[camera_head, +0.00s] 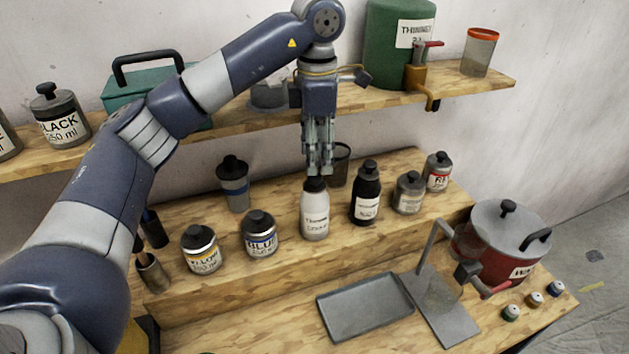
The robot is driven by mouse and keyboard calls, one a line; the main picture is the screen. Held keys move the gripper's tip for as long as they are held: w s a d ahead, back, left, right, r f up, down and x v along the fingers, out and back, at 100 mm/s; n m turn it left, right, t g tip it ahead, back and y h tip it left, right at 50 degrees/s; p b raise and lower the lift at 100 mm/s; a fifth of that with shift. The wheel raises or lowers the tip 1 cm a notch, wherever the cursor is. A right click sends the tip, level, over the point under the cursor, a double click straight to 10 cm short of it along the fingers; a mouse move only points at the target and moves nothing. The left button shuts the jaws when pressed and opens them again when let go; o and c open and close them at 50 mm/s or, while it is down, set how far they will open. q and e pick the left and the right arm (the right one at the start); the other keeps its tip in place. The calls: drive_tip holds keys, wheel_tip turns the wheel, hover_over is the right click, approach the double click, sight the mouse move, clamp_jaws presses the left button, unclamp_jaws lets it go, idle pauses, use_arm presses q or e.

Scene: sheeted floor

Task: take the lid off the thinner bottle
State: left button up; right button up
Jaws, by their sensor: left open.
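The thinner bottle (314,216) is a white bottle with a small-print label, standing upright on the raised wooden step. Its black lid (315,185) is on its neck. My left gripper (319,172) points straight down over this bottle, open, with its fingertips at the top of the lid. I cannot tell whether the fingers touch the lid or reach around it. My right gripper is not in view.
A black bottle (366,195) stands close to the right, and a dark mesh cup (339,166) is just behind. The blue tin (259,235) and yellow tin (202,251) stand to the left. A grey tray (364,306) lies on the lower bench. The upper shelf (462,88) is behind my arm.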

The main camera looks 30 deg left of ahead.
sight(315, 182)
use_arm(q)
drive_tip(key=shift+s+f, duration=0.1)
drive_tip(key=shift+f, duration=0.2)
drive_tip(key=f+p, duration=0.2)
drive_tip(key=f, duration=0.2)
drive_tip(key=shift+a+p, duration=0.35)
drive_tip(key=shift+p, duration=0.05)
drive_tip(key=shift+f, duration=0.4)
drive_tip(key=shift+c, duration=0.4)
drive_tip(key=c, duration=0.8)
